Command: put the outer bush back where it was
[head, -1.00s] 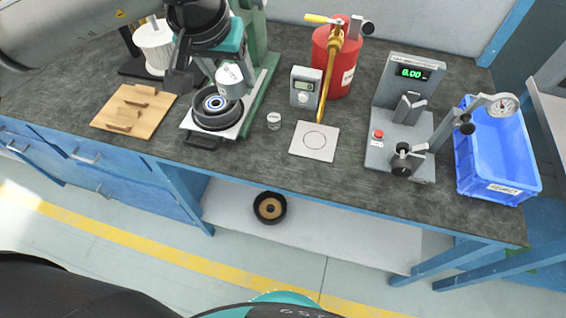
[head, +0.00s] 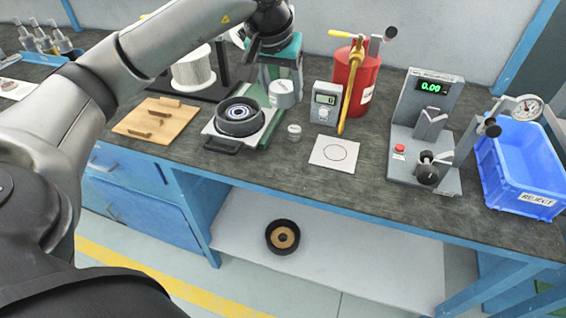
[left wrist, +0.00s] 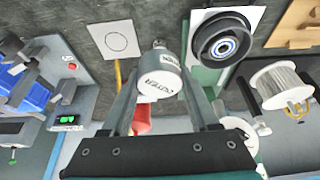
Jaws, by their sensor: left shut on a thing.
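My left gripper (head: 284,84) is shut on a light grey cylinder with a printed label, which I take to be the outer bush (head: 285,95). In the left wrist view the bush (left wrist: 158,78) sits between the two fingers, above the bench. In the head view it shows just right of and behind the black round housing (head: 240,112), whose bearing centre is in plain view. A smaller labelled grey cylinder (head: 294,131) stands on the bench in front of it. The label on the bush is too blurred to read surely. My right gripper is not in view.
A white plate with a circle (head: 335,153) lies right of the small cylinder. A meter (head: 325,103), a red canister (head: 357,80), a grey gauge stand (head: 424,120) and a blue reject bin (head: 522,165) stand farther right. A wooden board (head: 150,120) lies at left.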

